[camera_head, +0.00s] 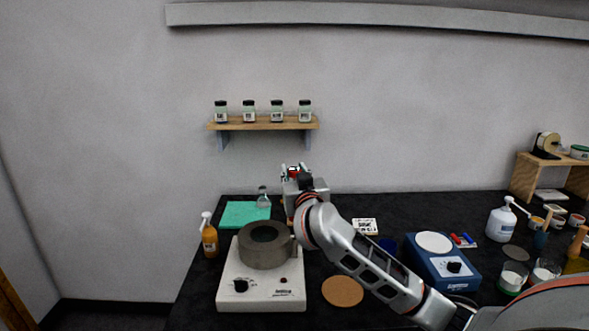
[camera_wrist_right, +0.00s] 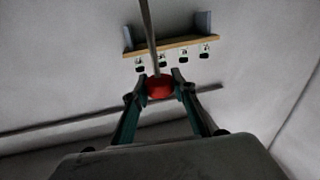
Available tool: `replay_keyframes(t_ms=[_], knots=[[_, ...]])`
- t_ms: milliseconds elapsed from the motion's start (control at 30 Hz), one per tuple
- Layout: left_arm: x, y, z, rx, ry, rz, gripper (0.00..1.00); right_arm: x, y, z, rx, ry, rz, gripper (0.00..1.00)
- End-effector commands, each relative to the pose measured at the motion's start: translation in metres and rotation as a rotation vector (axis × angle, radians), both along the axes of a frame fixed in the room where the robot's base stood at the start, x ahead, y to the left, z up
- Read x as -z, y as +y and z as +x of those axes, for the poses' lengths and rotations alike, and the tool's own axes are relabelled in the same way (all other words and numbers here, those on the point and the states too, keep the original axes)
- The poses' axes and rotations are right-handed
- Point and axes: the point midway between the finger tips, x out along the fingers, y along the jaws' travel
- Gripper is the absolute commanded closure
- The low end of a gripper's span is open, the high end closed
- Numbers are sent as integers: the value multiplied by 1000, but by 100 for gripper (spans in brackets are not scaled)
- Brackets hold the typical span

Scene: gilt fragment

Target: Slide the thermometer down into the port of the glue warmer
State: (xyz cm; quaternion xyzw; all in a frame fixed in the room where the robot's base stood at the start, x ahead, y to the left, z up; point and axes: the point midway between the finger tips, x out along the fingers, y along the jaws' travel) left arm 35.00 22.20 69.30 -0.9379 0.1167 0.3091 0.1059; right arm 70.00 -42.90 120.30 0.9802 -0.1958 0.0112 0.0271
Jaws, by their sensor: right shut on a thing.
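The glue warmer (camera_head: 230,292) is a white box with a black knob and a thick grey ring-shaped pot (camera_head: 262,252) on top. It stands on the near left of the black table. My right gripper (camera_head: 293,173) is behind and a little right of the pot in the head view, apart from it. In the wrist view my right gripper (camera_wrist_right: 160,84) is shut on the red head of the thermometer (camera_wrist_right: 159,88), whose thin grey stem (camera_wrist_right: 148,25) runs to the top edge. In the head view the stem and the port cannot be made out. My left gripper is out of view.
An orange bottle (camera_head: 209,238) stands left of the warmer and a green mat (camera_head: 238,213) behind it. A cork disc (camera_head: 342,291) and a blue stirrer (camera_head: 453,272) are on the right. A wall shelf (camera_head: 262,125) with several jars hangs behind.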

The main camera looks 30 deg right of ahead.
Motion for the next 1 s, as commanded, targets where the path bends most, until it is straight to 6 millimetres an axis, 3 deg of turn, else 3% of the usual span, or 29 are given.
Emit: replay_keyframes(t_ms=[500,1000], knots=[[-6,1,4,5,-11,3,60,41,-1,1,0,2,-1,92],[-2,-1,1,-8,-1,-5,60,46,-1,1,-1,0,0,92]])
